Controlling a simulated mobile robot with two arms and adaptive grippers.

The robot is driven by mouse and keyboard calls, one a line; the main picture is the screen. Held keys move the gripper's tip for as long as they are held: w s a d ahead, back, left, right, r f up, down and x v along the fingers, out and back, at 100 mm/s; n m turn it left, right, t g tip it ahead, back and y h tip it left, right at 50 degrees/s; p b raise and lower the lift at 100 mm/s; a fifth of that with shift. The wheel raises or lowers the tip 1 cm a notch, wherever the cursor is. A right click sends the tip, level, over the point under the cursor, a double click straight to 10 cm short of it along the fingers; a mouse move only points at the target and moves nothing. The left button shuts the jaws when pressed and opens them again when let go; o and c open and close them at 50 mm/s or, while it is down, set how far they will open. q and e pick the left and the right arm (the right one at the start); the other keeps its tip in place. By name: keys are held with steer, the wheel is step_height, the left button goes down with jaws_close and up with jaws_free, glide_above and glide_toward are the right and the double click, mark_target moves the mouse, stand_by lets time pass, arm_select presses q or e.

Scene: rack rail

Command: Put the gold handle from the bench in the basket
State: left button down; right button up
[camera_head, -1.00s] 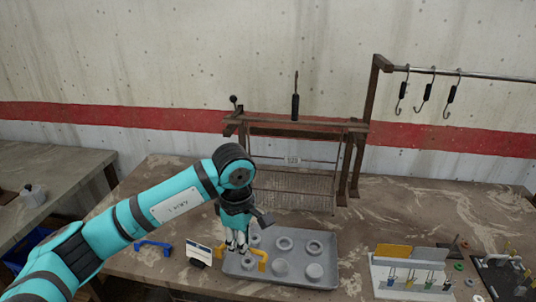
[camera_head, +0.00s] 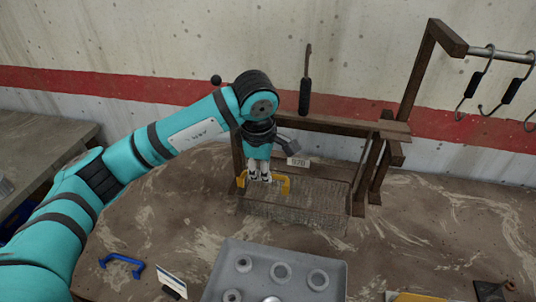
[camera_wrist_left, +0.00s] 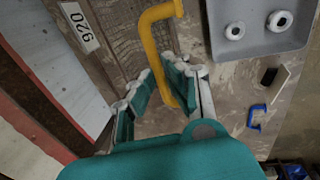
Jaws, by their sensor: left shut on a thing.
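The gold handle (camera_head: 283,180) is a yellow bar with bent ends. My left gripper (camera_head: 259,178) is shut on it and points down. The handle also shows between the fingers in the left wrist view (camera_wrist_left: 154,42). The wire-mesh basket (camera_head: 325,208) stands on the bench below a brown rack, with a tag reading 920 at its back. The gripper and handle are over the left part of the basket in the head view; how high above the mesh I cannot tell. My right gripper is out of view.
A grey tray (camera_head: 237,255) with several round parts lies in front of the basket. A blue handle (camera_head: 121,262) and a small sign (camera_head: 171,281) lie to its left. A black-gripped hook (camera_head: 305,90) rises above the rack beam (camera_head: 345,124). More hooks hang from a rail at right.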

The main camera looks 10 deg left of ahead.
arm_select(q)
steer(key=shift+w+f+b, duration=0.3)
steer(key=shift+w+f, duration=0.15)
steer(key=shift+f, duration=0.25)
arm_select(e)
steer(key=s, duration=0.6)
arm_select(q)
steer(key=w+f+b, duration=0.1)
steer(key=f, duration=0.1)
steer(key=w+f+b, duration=0.1)
steer(key=f+b, duration=0.1)
steer(key=f, duration=0.1)
steer(key=w+f+b, duration=0.1)
steer(key=f+b, duration=0.1)
steer(key=shift+w+f, duration=0.15)
steer(key=shift+f, duration=0.05)
steer(key=shift+f+b, duration=2.3)
steer(key=shift+f, duration=0.45)
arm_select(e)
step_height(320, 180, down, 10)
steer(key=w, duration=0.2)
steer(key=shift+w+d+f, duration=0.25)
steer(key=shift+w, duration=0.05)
arm_select(q)
steer(key=c, duration=1.3)
jaws_free()
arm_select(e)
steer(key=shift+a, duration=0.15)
arm_select(q)
steer(key=shift+o, duration=0.2)
